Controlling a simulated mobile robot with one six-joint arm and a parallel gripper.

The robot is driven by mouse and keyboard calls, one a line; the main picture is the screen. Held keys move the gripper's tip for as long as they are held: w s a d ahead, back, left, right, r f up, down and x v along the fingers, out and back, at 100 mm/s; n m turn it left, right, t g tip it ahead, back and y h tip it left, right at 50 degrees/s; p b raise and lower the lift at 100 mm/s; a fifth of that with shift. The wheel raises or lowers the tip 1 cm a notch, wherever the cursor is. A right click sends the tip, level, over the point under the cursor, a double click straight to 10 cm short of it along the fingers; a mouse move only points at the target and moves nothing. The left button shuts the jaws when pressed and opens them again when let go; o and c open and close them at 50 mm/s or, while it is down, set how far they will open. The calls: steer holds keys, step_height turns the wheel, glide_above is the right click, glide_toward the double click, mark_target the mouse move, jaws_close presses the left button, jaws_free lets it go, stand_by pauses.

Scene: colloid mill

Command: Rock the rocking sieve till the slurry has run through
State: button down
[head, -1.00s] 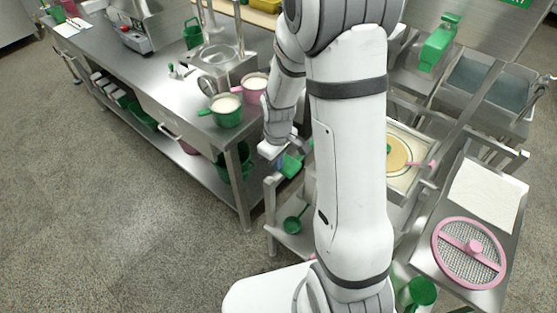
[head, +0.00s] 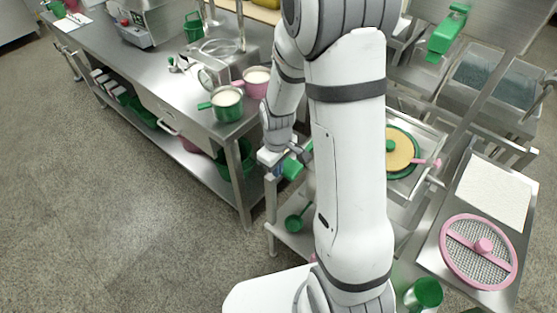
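A round sieve with a green rim (head: 413,168) sits in a pale tray on the metal stand right of my arm. Tan slurry (head: 399,152) lies inside it, with a green knob (head: 390,146) near the middle and a pink handle at its right. My upright arm hides its left part. My gripper (head: 302,156) is left of my arm, close by a green grip-like piece (head: 292,168) at the stand's left edge. Whether that piece belongs to the sieve is hidden. The fingers are small and partly covered, so I cannot tell if they are closed on it.
A pink-rimmed mesh disc (head: 478,251) and a white sheet (head: 494,196) lie on the right-hand tray. Green (head: 227,104) and pink (head: 256,83) pots stand on the left bench's near corner. A green ladle (head: 298,221) lies on the lower shelf. Floor at left is clear.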

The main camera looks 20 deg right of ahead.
step_height(320, 180, up, 13)
steer(key=s+a+p, duration=0.1)
steer(key=a, duration=0.1)
steer(key=shift+s+r+p, duration=0.2)
steer(key=shift+s+p, duration=0.05)
steer(key=shift+p, duration=0.05)
stand_by(1.4)
